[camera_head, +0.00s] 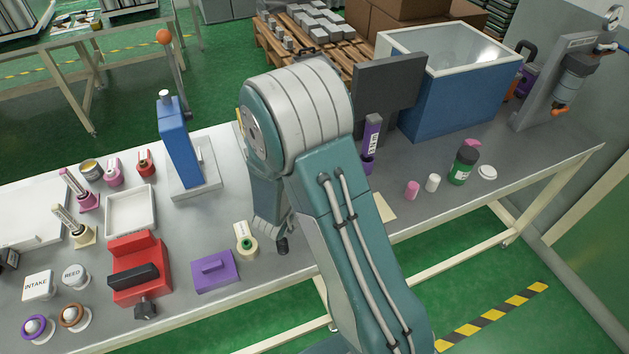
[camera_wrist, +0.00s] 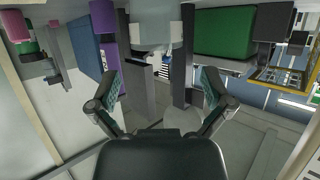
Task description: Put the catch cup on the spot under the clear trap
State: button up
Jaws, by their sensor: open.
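My gripper (camera_wrist: 161,88) is open in the wrist view, its two fingers spread apart with nothing clearly between their tips. In the head view my arm covers the middle of the bench and hides most of the gripper. A pale, cup-like cylinder (camera_wrist: 154,36) shows at the top middle of the wrist view, beyond the fingertips and beside dark upright posts. I cannot tell whether it is the catch cup or part of the clear trap. In the head view, I cannot pick out either for certain. A purple labelled cylinder (camera_head: 373,136) stands just right of my arm.
A blue open-topped tank (camera_head: 455,105) stands behind. A pink cup (camera_head: 412,190), white cup (camera_head: 433,183) and green bottle (camera_head: 463,166) stand front right. Left are a blue column stand (camera_head: 178,142), red block (camera_head: 140,268) and purple block (camera_head: 214,270). The front right edge looks clear.

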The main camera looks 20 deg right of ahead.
jog(key=x, duration=0.7)
jog(key=shift+d, duration=0.2)
jog(key=c, duration=0.7)
jog(key=shift+r, duration=0.1)
jog(key=shift+r, duration=0.1)
